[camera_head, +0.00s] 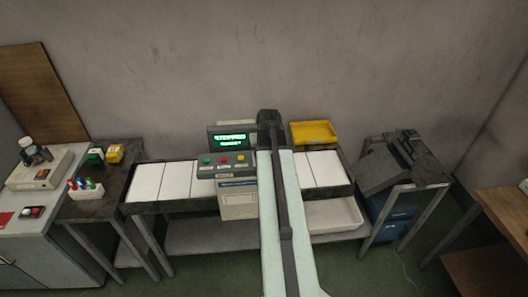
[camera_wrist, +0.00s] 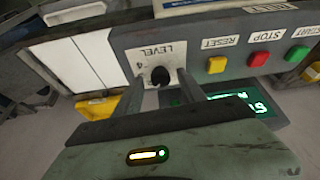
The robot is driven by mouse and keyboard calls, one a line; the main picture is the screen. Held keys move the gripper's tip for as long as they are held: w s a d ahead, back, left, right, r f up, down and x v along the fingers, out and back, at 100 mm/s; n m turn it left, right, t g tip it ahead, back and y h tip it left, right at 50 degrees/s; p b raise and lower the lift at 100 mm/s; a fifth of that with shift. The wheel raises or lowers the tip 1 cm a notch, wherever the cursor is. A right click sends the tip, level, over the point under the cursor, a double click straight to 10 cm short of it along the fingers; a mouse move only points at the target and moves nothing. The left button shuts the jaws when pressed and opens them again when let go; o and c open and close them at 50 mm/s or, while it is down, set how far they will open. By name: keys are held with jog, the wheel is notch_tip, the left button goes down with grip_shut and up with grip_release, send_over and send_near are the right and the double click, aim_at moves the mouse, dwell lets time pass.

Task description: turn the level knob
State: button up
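The level knob (camera_wrist: 160,76) is a small black round knob on a pale plate marked LEVEL, upside down in the wrist view. My gripper (camera_wrist: 160,82) is open, with one grey finger on each side of the knob and a visible gap at both sides. I cannot tell how far the fingertips are from the plate. In the head view the knob is hidden behind my arm. The control panel (camera_head: 224,163) shows there to the left of my arm, with green, red and yellow buttons.
Beside the knob in the wrist view are the RESET button (camera_wrist: 216,65), the STOP button (camera_wrist: 258,59) and the START button (camera_wrist: 297,54). A lit green display (camera_head: 231,138) stands above the panel. A yellow tray (camera_head: 313,132) lies behind the white conveyor panels at right.

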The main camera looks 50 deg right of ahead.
jog(key=shift+s+a+r+p, duration=0.1)
jog(key=shift+r+p, duration=0.4)
jog(key=p+v, duration=0.6)
jog(key=v, duration=0.1)
jog(key=shift+s+f, duration=0.1)
jog(key=shift+f, duration=0.05)
